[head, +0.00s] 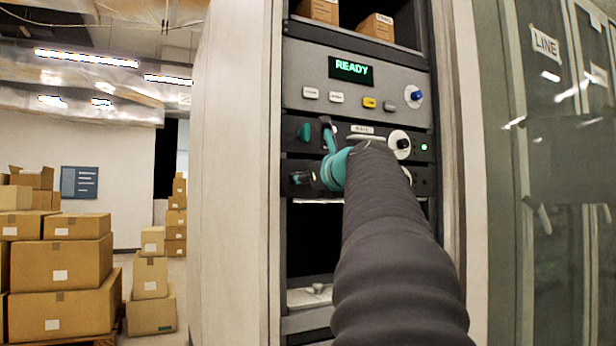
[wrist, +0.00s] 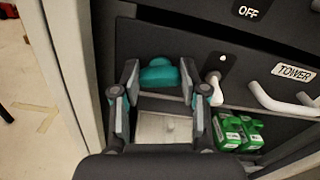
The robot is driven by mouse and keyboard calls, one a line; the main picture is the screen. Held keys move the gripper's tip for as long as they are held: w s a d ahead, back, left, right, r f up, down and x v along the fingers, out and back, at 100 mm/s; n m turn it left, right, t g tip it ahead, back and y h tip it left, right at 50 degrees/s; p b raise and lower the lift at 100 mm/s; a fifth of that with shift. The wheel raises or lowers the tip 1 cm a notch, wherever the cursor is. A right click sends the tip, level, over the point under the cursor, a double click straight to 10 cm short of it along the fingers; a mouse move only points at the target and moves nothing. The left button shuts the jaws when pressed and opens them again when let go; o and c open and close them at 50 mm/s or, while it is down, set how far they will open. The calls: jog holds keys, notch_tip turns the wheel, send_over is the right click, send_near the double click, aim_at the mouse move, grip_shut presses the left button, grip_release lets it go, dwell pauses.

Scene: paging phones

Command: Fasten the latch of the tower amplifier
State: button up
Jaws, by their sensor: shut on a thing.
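The tower amplifier is the dark panel labelled TOWER (wrist: 294,73) in the wrist view. A teal latch knob (wrist: 160,74) sits at its left side, between the two fingers of my gripper (wrist: 164,92). The fingers stand upright on either side of the knob and are shut on it. In the head view my gripper (head: 322,152) is at the left end of the dark panels. My arm hides much of the lower panel there. Whether the latch is fastened I cannot tell.
A white handle (wrist: 280,102) juts out right of the gripper, and a pale lever (wrist: 214,90) stands close beside the right finger. Green blocks (wrist: 238,130) lie below. Another teal knob (head: 304,132) is on the upper panel. Stacked cartons (head: 75,262) stand far left.

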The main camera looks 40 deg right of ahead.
jog(key=shift+a+f+n+b, duration=0.1)
jog(key=shift+n+b, duration=0.7)
jog(key=shift+n, duration=2.95)
jog(key=shift+f+n+b, duration=0.1)
jog(key=shift+n+b, duration=0.65)
jog(key=shift+n, duration=3)
jog(key=o, duration=1.1)
jog(key=shift+o, duration=0.2)
jog(key=v, duration=1.2)
